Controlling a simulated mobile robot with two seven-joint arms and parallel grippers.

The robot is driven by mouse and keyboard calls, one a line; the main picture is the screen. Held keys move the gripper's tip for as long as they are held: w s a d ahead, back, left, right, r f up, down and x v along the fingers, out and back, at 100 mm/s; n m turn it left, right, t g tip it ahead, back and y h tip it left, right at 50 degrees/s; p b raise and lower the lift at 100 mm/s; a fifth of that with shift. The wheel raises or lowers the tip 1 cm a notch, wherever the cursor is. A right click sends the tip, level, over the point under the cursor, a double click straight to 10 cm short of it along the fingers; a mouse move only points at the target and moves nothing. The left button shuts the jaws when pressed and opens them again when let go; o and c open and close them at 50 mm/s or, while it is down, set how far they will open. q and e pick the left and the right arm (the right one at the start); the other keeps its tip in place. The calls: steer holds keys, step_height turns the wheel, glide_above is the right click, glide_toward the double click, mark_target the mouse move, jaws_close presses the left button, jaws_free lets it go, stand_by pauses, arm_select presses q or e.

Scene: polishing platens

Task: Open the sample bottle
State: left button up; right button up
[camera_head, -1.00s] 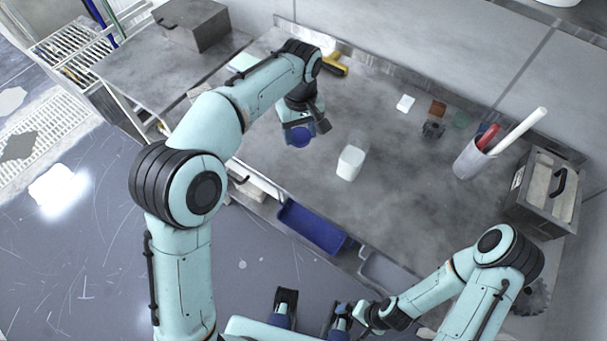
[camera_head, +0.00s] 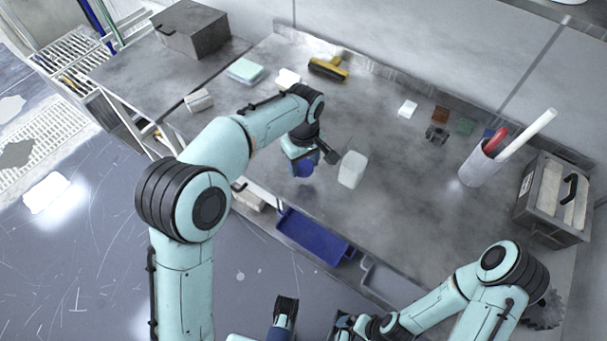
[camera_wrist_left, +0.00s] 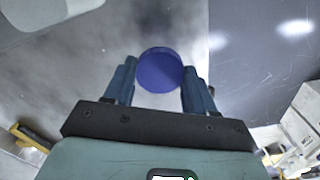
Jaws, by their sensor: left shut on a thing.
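The sample bottle (camera_head: 352,172) is a whitish, translucent container standing on the grey bench, with no cap visible on it. My left gripper (camera_head: 305,168) is just left of the bottle, apart from it in the picture. It is shut on a round blue cap (camera_wrist_left: 160,70), which sits between the two blue fingers in the left wrist view. A pale rounded shape, likely the bottle (camera_wrist_left: 45,10), shows at that view's top left.
A yellow-handled tool (camera_head: 328,69) lies at the back. Small coloured blocks (camera_head: 440,115) lie right of centre. A grey cup (camera_head: 479,165) holds a red and a white rod. A metal box (camera_head: 550,205) stands at right. A blue tray (camera_head: 315,238) is below the front edge.

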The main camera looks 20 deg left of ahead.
mark_target(304, 181)
arm_select(q)
step_height(304, 181, down, 6)
steer(key=shift+r+b, duration=0.15)
steer(key=shift+b, duration=0.25)
steer(key=o, duration=1.2)
steer(key=shift+c, duration=0.2)
step_height(304, 181, up, 12)
steer(key=shift+r+p, duration=0.1)
steer(key=shift+p, duration=1)
